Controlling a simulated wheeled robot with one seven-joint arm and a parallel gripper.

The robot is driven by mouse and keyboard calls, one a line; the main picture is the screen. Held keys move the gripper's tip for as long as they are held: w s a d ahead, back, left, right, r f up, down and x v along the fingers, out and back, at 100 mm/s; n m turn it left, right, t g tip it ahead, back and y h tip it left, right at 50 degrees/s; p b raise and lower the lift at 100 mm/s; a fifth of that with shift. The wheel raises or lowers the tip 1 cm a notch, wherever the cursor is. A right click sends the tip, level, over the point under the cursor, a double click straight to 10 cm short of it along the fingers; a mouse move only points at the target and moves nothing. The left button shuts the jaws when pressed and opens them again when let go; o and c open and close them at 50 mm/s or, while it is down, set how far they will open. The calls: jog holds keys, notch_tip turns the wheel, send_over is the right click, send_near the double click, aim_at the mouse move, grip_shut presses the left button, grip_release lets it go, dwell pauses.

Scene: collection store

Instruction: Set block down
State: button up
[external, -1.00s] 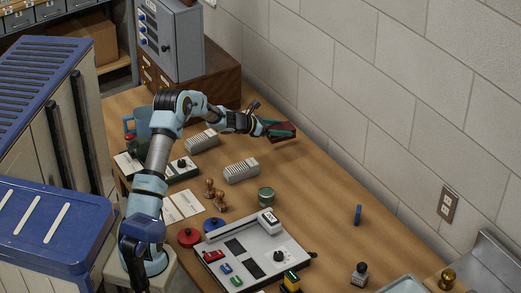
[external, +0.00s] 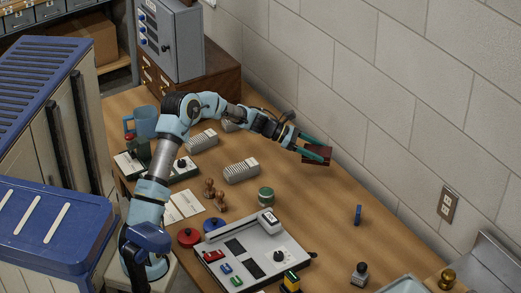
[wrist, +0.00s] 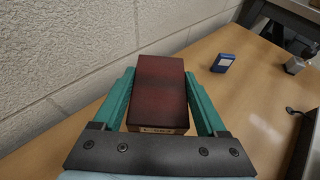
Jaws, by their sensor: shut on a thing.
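A dark red-brown block (external: 317,155) is held between the green fingers of my gripper (external: 312,147), near the wall side of the wooden table. In the wrist view the block (wrist: 160,84) sits between the two fingers, its top face up and a small marked pale front edge towards me. My gripper (wrist: 160,100) is shut on it. The fingers and block hide the surface beneath, so I cannot tell whether the block touches the table (external: 330,215).
A blue upright piece (external: 357,214) stands on the table to the right; it also shows in the wrist view (wrist: 222,63). A grey panel with controls (external: 262,250), a green tin (external: 266,196) and ribbed grey blocks (external: 241,171) lie nearer. The wall (external: 400,90) runs close behind.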

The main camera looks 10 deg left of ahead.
aim_at(315, 182)
notch_tip(315, 182, down, 10)
jog(key=shift+s+r, duration=0.1)
jog(key=shift+r, duration=0.15)
jog(key=shift+f, duration=0.1)
jog(key=shift+f, duration=0.1)
jog(key=o, duration=1.4)
jog(key=shift+a+r, duration=0.1)
jog(key=shift+r, duration=0.15)
jog(key=v, duration=1.1)
jog(key=shift+a+r, duration=0.15)
jog(key=shift+a, duration=0.15)
